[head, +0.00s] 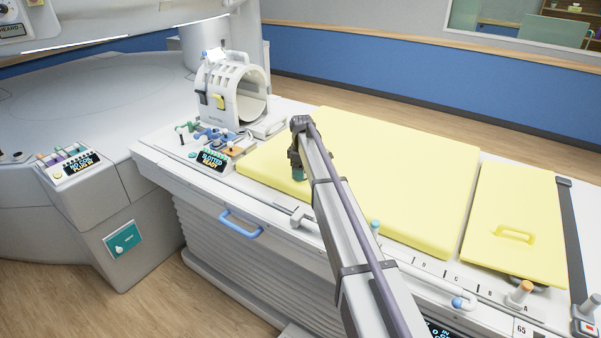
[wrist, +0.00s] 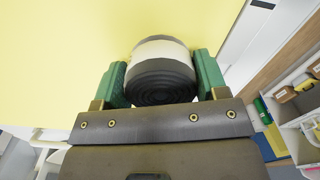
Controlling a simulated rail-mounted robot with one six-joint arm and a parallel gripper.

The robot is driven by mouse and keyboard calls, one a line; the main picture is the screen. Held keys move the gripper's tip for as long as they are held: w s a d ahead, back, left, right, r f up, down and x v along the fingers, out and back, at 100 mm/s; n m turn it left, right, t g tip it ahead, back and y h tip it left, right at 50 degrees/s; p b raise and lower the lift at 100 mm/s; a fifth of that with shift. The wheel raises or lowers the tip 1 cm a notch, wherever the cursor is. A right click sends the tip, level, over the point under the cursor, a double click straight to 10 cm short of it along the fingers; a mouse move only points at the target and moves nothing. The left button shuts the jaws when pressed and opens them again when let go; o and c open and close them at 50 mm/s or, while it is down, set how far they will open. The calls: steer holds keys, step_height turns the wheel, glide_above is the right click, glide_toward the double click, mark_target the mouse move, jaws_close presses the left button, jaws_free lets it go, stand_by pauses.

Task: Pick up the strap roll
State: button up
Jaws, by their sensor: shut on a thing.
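The strap roll (wrist: 161,75) shows in the wrist view as a dark grey coil with a pale band around it. My gripper (wrist: 161,80) has its two green fingers on either side of the roll, shut on it. Behind the roll the view is filled by a yellow pad. In the head view my gripper (head: 298,172) is over the near left part of the yellow pad (head: 400,180), and my arm hides the roll there. I cannot tell whether the roll touches the pad.
A white ring-shaped coil (head: 233,95) stands at the table's left end, with a small panel and coloured plugs (head: 212,158) in front. A second yellow pad with a handle (head: 515,225) lies at the right. A blue handle (head: 240,224) juts from the table's front side.

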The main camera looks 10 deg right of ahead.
step_height(320, 180, up, 10)
steer(key=p, duration=1)
steer(key=shift+r, duration=0.2)
steer(key=shift+f, duration=0.2)
